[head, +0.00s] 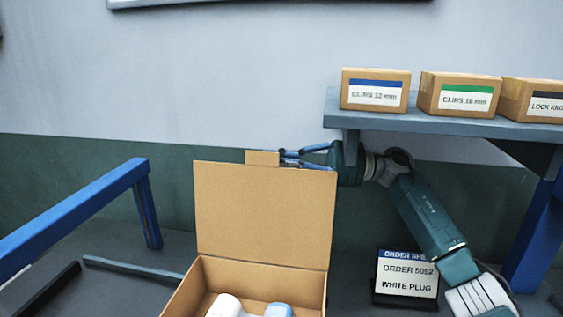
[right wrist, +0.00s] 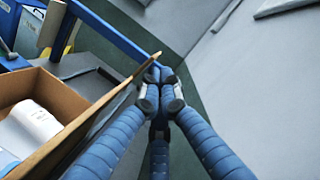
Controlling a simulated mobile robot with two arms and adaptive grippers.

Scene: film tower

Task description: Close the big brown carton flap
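The brown carton (head: 173,300) stands open at the bottom centre of the head view. Its big flap (head: 262,215) stands upright at the back, with a small tab (head: 262,158) on its top edge. In the right wrist view the flap (right wrist: 125,90) is seen nearly edge-on, left of the fingers. My right gripper (head: 284,155) reaches in from the right, behind the flap's top edge near the tab. In the right wrist view its blue fingers (right wrist: 159,76) come together at the tips, with nothing seen between them. I cannot tell whether they touch the flap. My left gripper is not in view.
White and light-blue items (head: 225,305) lie in the carton. A shelf (head: 430,122) with several small boxes is above my right arm. An order sign (head: 406,275) stands right of the carton. A blue rail (head: 75,210) is at the left.

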